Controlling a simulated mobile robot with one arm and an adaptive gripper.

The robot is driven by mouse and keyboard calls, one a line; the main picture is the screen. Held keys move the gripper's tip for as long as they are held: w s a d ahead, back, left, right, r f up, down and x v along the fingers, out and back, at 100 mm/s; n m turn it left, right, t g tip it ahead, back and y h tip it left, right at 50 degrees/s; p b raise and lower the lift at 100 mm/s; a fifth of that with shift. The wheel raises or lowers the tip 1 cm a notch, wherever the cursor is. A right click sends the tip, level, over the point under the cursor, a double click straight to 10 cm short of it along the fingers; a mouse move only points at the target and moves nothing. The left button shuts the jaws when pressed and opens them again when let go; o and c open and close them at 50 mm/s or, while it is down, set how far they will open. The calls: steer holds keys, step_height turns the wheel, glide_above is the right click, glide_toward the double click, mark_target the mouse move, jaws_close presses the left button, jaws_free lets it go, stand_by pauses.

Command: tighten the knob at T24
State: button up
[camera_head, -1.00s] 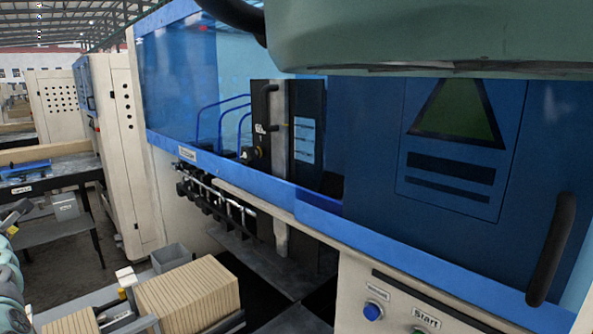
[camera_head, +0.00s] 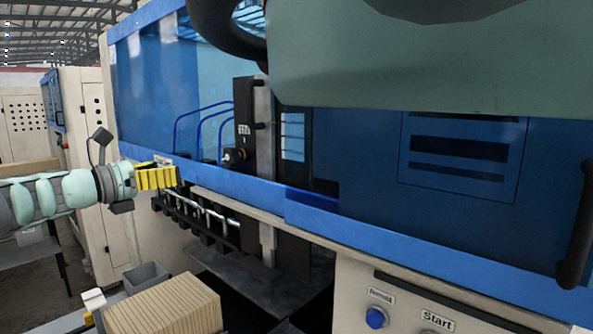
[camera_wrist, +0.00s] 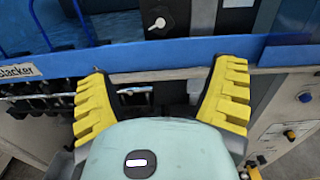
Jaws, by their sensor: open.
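A dark round knob (camera_head: 234,156) sits on a black upright panel inside the blue-framed machine, below a small white label (camera_head: 243,130) too small to read. My gripper (camera_head: 158,177) has yellow ribbed fingers and is left of the knob and a little lower, by the blue rail. In the wrist view the fingers (camera_wrist: 160,82) are spread wide with nothing between them. Beyond them, near the top, a dark panel carries a small pale piece (camera_wrist: 157,22); I cannot tell whether it is the same knob.
The blue rail (camera_head: 240,188) runs across below the panel. Blue hoses (camera_head: 207,128) rise left of the knob. A row of black clamps on a metal bar (camera_head: 200,213) lies below the rail. A stack of brown boards (camera_head: 165,308) stands in front.

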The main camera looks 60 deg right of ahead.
steer(key=p, duration=0.5)
glide_toward(229, 160)
steer(key=d, duration=0.4)
steer(key=shift+r, duration=0.25)
steer(key=shift+s+d+f+p, duration=0.1)
steer(key=shift+d+p, duration=0.3)
steer(key=shift+d, duration=0.45)
steer(key=shift+s+d+f+p, duration=0.15)
steer(key=shift+d+p, duration=0.25)
steer(key=shift+d, duration=0.5)
steer(key=shift+d+r, duration=0.2)
steer(key=shift+d, duration=0.25)
steer(key=shift+s+d+f+p, duration=0.15)
steer(key=shift+d+p, duration=0.15)
steer(key=shift+d, duration=0.45)
steer(key=shift+o, duration=0.2)
